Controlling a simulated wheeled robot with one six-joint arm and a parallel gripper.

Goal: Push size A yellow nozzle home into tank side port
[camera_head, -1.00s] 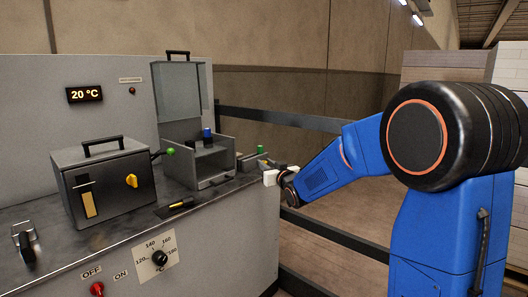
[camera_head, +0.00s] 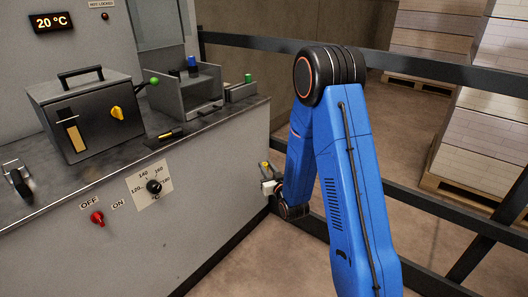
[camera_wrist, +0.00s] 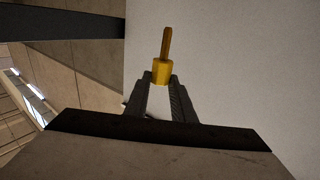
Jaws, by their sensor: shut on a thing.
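My gripper (camera_wrist: 161,90) is shut on the yellow nozzle (camera_wrist: 162,71), whose thin brown-gold stem points away from the jaws in the wrist view. In the head view my gripper (camera_head: 266,181) hangs low beside the right end of the bench, with the yellow nozzle (camera_head: 264,165) small at its end. The grey lidded tank (camera_head: 98,125) stands on the bench to the left, well apart from the gripper. It has a top handle, a yellow knob on its front and a green-tipped lever at its right side. I cannot make out the side port.
A grey open box (camera_head: 183,92) with a blue-topped piece stands right of the tank. A small holder (camera_head: 243,91) with a green-topped piece is at the bench end. A dark tool (camera_head: 165,138) lies near the front edge. A black rail (camera_head: 420,75) runs behind my arm.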

